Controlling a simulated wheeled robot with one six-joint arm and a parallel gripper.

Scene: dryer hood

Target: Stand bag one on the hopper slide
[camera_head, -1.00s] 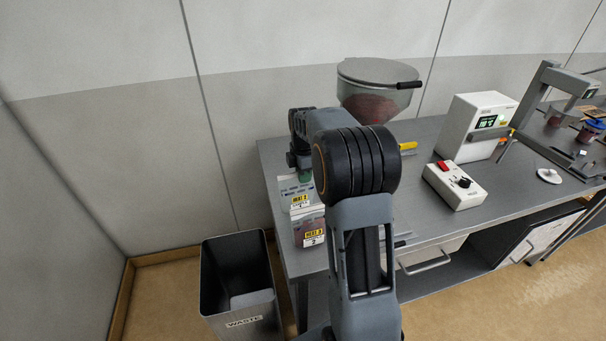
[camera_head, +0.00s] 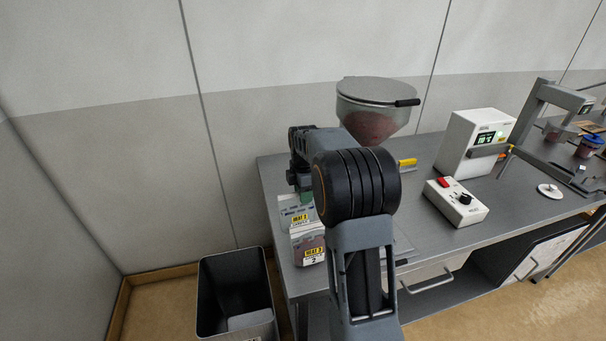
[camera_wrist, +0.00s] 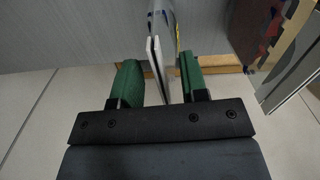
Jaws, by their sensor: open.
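The rear bag (camera_head: 297,214) appears to be bag one; the front bag (camera_head: 309,248) is marked 2. My gripper (camera_head: 305,197) is just above the rear bag, pointing down. In the wrist view my gripper (camera_wrist: 160,70) is open, with green fingers on both sides of a thin pale upright edge, apparently the rear bag's top (camera_wrist: 157,48). Gaps show on both sides. A hopper (camera_head: 372,122) with a round lid and reddish contents stands behind my arm. I cannot make out its slide.
A yellow-handled item (camera_head: 407,162) lies beside the hopper. A white control box (camera_head: 457,201) and a white display unit (camera_head: 474,143) are to the right. A waste bin (camera_head: 236,297) stands on the floor left of the bench (camera_head: 430,237). Another labelled bag (camera_wrist: 275,30) is close at the right in the wrist view.

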